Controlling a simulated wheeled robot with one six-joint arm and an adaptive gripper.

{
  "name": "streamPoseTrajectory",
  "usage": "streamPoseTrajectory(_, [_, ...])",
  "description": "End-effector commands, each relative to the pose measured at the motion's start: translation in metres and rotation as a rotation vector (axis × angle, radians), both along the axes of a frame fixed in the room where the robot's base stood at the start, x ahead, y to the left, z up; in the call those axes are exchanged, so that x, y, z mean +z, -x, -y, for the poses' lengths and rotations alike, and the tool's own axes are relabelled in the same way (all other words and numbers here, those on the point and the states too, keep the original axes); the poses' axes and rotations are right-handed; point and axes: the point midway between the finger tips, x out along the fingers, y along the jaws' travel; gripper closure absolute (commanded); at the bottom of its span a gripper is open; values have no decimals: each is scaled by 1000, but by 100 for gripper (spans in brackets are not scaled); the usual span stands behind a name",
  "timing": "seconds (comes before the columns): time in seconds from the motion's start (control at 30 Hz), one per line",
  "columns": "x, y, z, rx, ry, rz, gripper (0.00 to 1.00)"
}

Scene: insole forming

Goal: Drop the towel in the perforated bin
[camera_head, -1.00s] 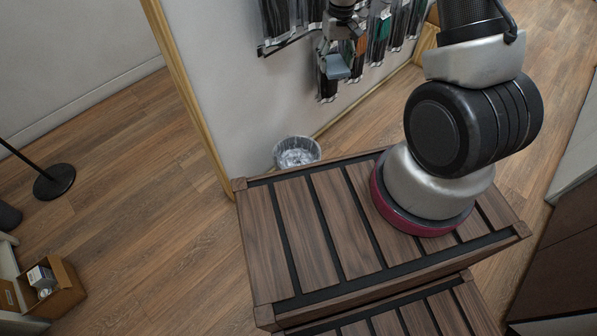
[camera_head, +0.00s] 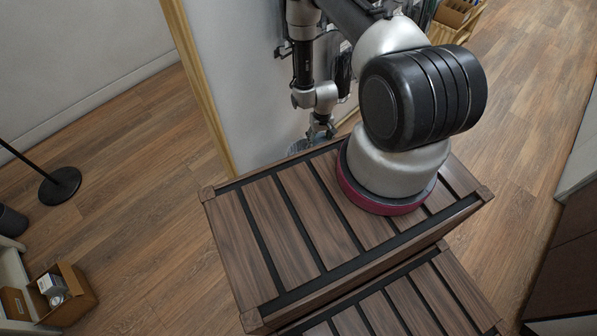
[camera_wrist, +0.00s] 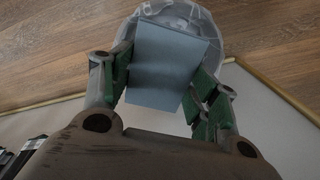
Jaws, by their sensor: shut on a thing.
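The towel (camera_wrist: 168,62) is a flat blue-grey piece in the wrist view. My gripper (camera_wrist: 160,88) is shut on it, with green pads at its left and right edges. The bin (camera_wrist: 180,10) shows beyond the towel as a round container with a pale, see-through liner. The towel overlaps the bin's opening in this view, and its exact height above the rim is unclear. In the head view my gripper (camera_head: 320,130) hangs over the bin (camera_head: 298,146), which is mostly hidden behind it and the wooden platform. The towel is not clearly seen there.
A white wall panel with a wooden edge (camera_head: 199,85) stands beside the bin. A slatted wooden platform (camera_head: 283,235) lies in front, under my arm's base. A cardboard box (camera_head: 68,305) and a black stand base (camera_head: 60,186) are on the left floor. Open floor lies between.

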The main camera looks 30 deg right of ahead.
Motion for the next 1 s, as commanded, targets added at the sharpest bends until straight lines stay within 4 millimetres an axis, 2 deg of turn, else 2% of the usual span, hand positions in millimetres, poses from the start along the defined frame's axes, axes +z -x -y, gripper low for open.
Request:
streamPoseTrajectory(0.1, [0, -17, 2, 7, 0, 0, 49])
streamPoseTrajectory(0.2, [-3, -24, 3, 15, -1, -3, 49])
streamPoseTrajectory(0.63, [-50, -25, 3, 20, -1, -3, 49])
streamPoseTrajectory(0.8, [-58, -25, 3, 20, -1, -3, 49])
streamPoseTrajectory(1.0, [-59, -25, 3, 20, -1, -3, 49])
